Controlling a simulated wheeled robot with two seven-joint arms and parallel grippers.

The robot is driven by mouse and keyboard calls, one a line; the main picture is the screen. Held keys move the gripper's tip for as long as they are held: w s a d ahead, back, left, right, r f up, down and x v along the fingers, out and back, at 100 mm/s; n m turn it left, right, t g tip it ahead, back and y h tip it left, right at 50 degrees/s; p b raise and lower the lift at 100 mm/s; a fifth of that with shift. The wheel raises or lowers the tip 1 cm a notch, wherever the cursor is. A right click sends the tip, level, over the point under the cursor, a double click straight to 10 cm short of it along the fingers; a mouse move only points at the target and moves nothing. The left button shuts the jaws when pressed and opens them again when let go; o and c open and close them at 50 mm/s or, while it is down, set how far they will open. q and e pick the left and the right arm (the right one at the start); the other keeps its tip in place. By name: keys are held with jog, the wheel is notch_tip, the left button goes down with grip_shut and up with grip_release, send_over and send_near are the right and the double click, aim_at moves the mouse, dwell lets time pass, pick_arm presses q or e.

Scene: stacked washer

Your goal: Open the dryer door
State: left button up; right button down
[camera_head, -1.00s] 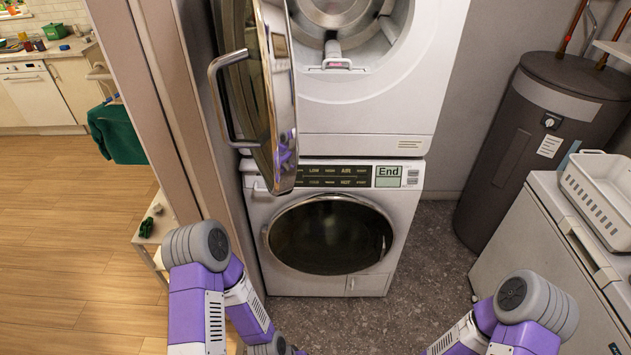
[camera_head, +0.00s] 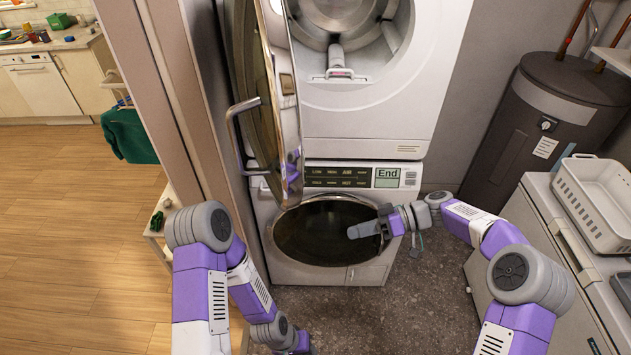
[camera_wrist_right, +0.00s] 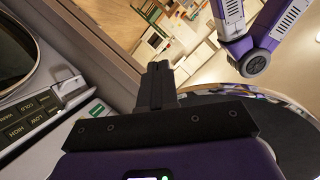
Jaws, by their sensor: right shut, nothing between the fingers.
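The dryer is the upper white machine (camera_head: 390,100), with its drum in plain view. Its door (camera_head: 262,100) stands open, swung out to the left, with a chrome rim and a bar handle (camera_head: 238,130). My right gripper (camera_head: 352,232) is shut and empty, in front of the lower machine's round dark door (camera_head: 318,238) and below and right of the dryer door, apart from it. In the right wrist view its fingers (camera_wrist_right: 157,85) are together. My left arm is low at the left; its gripper is out of frame.
The lower machine's control panel (camera_head: 340,175) shows "End". A wall edge (camera_head: 165,90) stands close left of the machines. A water heater (camera_head: 540,125) and a white cabinet (camera_head: 535,215) with a basket (camera_head: 600,205) are at the right. Grey floor lies between.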

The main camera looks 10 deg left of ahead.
notch_tip(320, 180, up, 20)
jog(key=s+d+f+n+g+y+p, duration=0.15)
jog(key=n+g, duration=0.35)
jog(key=n, duration=0.6)
jog(key=p+x, duration=0.3)
jog(key=x, duration=0.9)
jog(key=shift+a+r+m+p, duration=0.3)
jog(key=shift+a+r, duration=0.05)
jog(key=shift+r, duration=0.1)
jog(key=shift+w+y, duration=0.1)
jog(key=shift+y, duration=0.15)
